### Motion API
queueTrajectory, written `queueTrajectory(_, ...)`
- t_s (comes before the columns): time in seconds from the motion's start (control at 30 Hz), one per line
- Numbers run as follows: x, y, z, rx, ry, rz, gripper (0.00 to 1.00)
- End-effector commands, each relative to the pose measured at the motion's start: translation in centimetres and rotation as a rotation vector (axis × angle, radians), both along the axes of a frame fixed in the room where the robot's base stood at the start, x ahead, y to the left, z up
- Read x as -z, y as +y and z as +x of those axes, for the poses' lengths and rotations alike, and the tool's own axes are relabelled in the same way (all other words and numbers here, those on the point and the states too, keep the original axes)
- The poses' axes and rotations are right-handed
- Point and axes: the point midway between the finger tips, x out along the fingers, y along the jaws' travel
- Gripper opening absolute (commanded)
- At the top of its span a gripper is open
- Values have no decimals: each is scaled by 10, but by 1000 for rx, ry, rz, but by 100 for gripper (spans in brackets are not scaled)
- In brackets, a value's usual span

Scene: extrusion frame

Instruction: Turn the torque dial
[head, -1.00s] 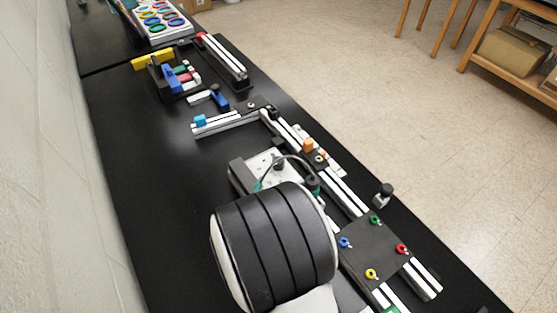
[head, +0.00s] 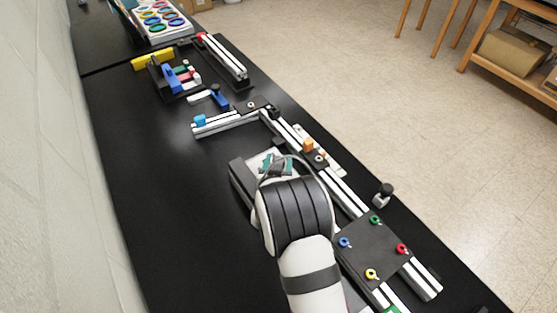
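A dark box with a pale, light-grey top (head: 243,173) stands on the black table at the middle of the head view. My gripper (head: 278,166), with teal parts at its end, is over the pale top. My black ribbed wrist and white arm come up from the bottom and hide the box's near right side. No torque dial shows clearly; a dial on this box would be behind my gripper. I cannot tell whether the gripper touches anything or how far apart its fingers are.
An extrusion frame (head: 345,190) runs along the right of the box, with an orange block (head: 308,145) on it. A dark plate (head: 370,250) with coloured knobs is at lower right. A black-capped post (head: 384,193) stands near the table edge. The table's left side is clear.

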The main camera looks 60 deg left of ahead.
Motion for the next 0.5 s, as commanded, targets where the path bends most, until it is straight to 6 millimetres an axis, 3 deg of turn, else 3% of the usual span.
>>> queueTrajectory(0.03, 0, 0, 0, 0, 0, 0, 46)
queueTrajectory(0.3, 0, 0, 0, 0, 0, 0, 0)
queueTrajectory(0.5, -1, 0, 2, -34, -1, 1, 0)
